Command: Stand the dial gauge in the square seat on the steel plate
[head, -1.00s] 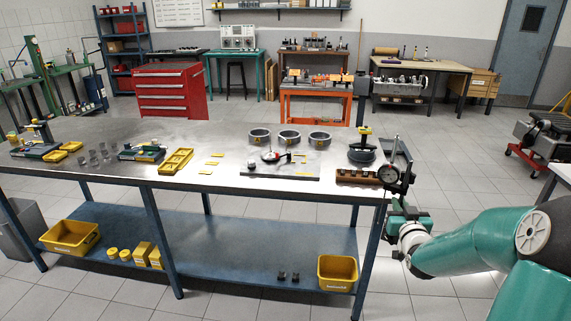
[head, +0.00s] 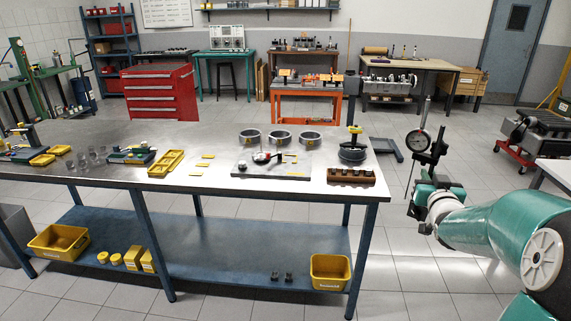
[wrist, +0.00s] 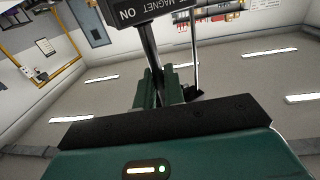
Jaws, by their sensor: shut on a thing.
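The steel bench (head: 225,143) carries three metal rings (head: 280,138), a brown block with holes (head: 351,176), a dark round stand (head: 352,152) and yellow trays (head: 166,163). A red engine stand (head: 515,155) is at the far right. Floor right of the bench is clear.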

